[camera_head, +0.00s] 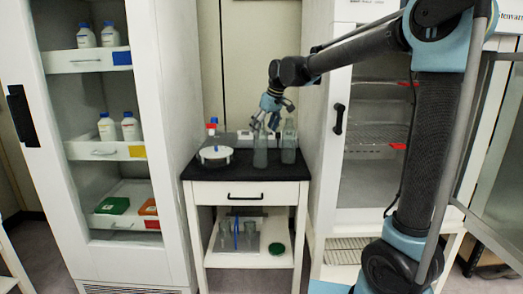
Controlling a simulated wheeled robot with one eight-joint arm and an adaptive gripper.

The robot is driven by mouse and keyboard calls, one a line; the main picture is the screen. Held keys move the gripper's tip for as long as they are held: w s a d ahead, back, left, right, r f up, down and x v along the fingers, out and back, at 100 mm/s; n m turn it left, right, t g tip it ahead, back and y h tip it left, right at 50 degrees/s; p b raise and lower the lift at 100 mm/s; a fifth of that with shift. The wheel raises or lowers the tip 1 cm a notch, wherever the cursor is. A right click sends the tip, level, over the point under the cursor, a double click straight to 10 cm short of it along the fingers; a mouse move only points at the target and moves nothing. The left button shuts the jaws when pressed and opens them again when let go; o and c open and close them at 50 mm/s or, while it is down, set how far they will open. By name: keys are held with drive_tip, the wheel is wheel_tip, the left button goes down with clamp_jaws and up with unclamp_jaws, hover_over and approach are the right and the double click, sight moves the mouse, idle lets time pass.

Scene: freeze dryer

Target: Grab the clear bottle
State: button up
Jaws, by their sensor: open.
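Two clear grey-tinted bottles stand upright on the black top of a small white table (225,193). One clear bottle (260,152) is nearer the middle, and another clear bottle (289,146) stands close to its right. My gripper (265,121) is open and points down at the top of the middle bottle. Its fingers overlap that bottle's neck in the picture. I cannot tell whether they touch it or are around it.
A round white device (216,154) sits at the left of the tabletop. A red-capped bottle (212,126) stands behind it. A white cabinet with white bottles (108,128) is at left, and a glass-fronted dryer (378,130) at right. Glassware (250,236) is on the lower shelf.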

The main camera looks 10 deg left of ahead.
sight(261, 139)
drive_tip(key=shift+x, duration=3.25)
drive_tip(key=shift+w+d, duration=0.15)
drive_tip(key=c, duration=1.3)
